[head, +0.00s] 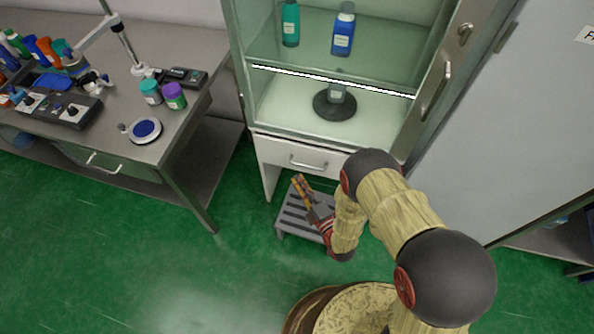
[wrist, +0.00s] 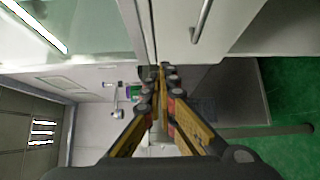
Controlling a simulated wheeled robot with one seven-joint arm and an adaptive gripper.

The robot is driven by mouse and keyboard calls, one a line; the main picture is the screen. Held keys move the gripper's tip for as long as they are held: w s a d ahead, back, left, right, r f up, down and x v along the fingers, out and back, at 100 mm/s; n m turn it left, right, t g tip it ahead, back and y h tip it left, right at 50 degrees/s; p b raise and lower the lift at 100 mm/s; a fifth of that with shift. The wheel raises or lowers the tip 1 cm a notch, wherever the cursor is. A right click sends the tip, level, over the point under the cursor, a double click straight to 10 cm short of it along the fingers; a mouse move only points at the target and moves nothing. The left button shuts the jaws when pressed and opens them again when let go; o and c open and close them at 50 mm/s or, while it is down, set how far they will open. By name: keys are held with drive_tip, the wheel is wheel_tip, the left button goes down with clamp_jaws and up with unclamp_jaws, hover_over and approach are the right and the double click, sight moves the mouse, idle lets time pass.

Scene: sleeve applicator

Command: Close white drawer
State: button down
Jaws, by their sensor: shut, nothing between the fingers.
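The white drawer (head: 285,150) is under the glass cabinet, with a metal bar handle (head: 308,163) on its front. How far it stands out is hard to tell. My gripper (head: 297,181) is shut and empty, below and just left of the handle in the head view, above a grey slatted step. In the wrist view my gripper's fingertips (wrist: 162,70) meet near the drawer's edge. There the white drawer front (wrist: 222,22) and its handle (wrist: 201,19) show at the upper right. I cannot tell whether the fingers touch the drawer.
The glass cabinet (head: 325,60) above holds bottles and a dark round stand; its open door (head: 436,85) is on the right. The grey slatted step (head: 288,222) stands on the floor below. A metal workbench (head: 165,150) with instruments is at left. Green floor lies open at front left.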

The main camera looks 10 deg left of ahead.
sight(292, 145)
drive_tip(key=shift+w+d+b+x, duration=0.35)
drive_tip(key=shift+b+x, duration=0.2)
drive_tip(key=shift+x, duration=1.4)
drive_tip(key=shift+w+d+b+x, duration=0.25)
drive_tip(key=shift+b+x, duration=0.35)
drive_tip(key=shift+x, duration=1.35)
drive_tip(key=shift+w+d+b+x, duration=0.25)
drive_tip(key=shift+d+b+x, duration=0.25)
drive_tip(key=shift+x, duration=1.45)
drive_tip(key=shift+a, duration=0.1)
drive_tip(key=shift+w+b, duration=0.55)
drive_tip(key=shift+w, duration=0.55)
drive_tip(key=shift+w+f, duration=0.1)
drive_tip(key=shift+w, duration=0.3)
